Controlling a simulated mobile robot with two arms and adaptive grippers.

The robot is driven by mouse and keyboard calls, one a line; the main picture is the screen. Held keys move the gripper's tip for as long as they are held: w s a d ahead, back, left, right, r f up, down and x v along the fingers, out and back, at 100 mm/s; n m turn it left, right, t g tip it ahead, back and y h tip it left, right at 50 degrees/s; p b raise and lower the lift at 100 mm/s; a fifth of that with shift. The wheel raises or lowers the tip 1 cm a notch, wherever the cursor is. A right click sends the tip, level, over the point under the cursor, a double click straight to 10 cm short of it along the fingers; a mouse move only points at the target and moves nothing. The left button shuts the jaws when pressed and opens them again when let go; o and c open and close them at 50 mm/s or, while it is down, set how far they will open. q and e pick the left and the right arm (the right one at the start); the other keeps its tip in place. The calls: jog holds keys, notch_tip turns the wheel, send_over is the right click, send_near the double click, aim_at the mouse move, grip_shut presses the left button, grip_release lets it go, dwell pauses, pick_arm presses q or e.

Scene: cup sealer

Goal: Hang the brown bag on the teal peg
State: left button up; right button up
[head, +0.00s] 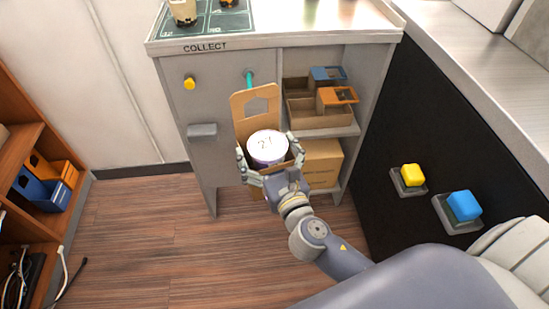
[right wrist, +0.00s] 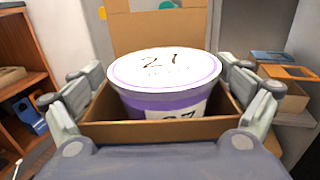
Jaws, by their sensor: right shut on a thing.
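The brown bag (head: 242,127) is an open cardboard carrier with a tall back panel that has a handle hole. The teal peg (head: 249,77) sticks out of the cabinet front, just above the bag's top edge in the head view. My left gripper is not in view.
A yellow peg (head: 189,82) is left of the teal one, above a grey handle (head: 202,131). Right of the bag, an open shelf (head: 325,131) holds small boxes. Yellow (head: 411,174) and blue (head: 464,204) buttons are on the dark panel at right.

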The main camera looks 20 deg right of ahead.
jog(key=shift+w+a+f+b, duration=0.1)
jog(key=shift+w+f+b, duration=0.35)
jog(key=shift+f, duration=0.2)
jog(key=shift+w+a+f+b, duration=0.1)
jog(key=shift+w+f+b, duration=0.3)
jog(key=shift+f, duration=0.2)
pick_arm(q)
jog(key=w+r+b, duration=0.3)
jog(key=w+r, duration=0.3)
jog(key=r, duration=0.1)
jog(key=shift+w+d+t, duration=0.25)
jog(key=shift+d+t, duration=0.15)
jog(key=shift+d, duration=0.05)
pick_arm(e)
jog(key=w+d+f, duration=0.2)
jog(key=w, duration=0.7)
jog(key=shift+w+d+f, duration=0.2)
jog(key=shift+d+f, duration=0.1)
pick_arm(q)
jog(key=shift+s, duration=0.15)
pick_arm(e)
jog(key=o, duration=0.7)
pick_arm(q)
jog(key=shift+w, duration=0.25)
pick_arm(e)
jog(key=shift+o, duration=0.2)
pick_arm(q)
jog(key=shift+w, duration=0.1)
